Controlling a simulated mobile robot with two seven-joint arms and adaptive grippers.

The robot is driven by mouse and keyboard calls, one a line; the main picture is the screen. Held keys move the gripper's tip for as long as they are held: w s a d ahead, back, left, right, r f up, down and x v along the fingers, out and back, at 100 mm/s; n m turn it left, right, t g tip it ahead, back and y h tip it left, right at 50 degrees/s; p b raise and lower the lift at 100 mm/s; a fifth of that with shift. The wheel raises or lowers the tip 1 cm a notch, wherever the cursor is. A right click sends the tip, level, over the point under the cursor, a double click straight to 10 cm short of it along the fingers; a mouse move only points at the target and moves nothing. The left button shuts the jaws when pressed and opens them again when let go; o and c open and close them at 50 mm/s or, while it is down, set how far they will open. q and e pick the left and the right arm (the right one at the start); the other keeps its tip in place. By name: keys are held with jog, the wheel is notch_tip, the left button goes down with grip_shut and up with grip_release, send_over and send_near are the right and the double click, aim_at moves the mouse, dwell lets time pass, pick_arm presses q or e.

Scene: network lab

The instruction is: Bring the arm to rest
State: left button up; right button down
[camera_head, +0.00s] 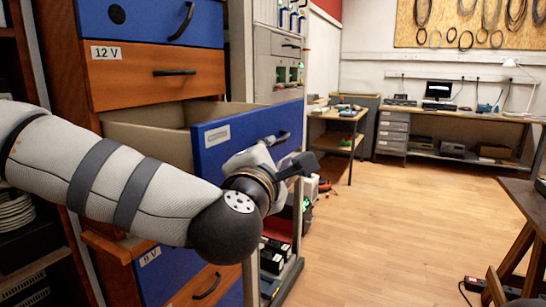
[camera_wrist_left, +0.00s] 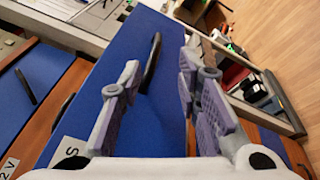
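My left arm reaches in from the left in the head view, and its gripper (camera_head: 298,165) is beside the front of a pulled-out blue drawer (camera_head: 222,148). In the left wrist view the two fingers of the left gripper (camera_wrist_left: 160,62) stand apart with nothing held between them. The drawer's dark handle (camera_wrist_left: 153,62) shows beyond and between the fingers; it also shows in the head view (camera_head: 279,138). I cannot tell how far the fingertips are from the handle. My right gripper is not in view.
The wooden cabinet holds other drawers, one labelled 12 V (camera_head: 155,74). A shelf table (camera_head: 338,115) and a workbench with a monitor (camera_head: 439,91) stand at the back. A dark table (camera_head: 527,205) is at the right. The wood floor (camera_head: 400,220) between is mostly clear.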

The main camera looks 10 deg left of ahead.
pick_arm(q)
jog(key=shift+s, duration=0.55)
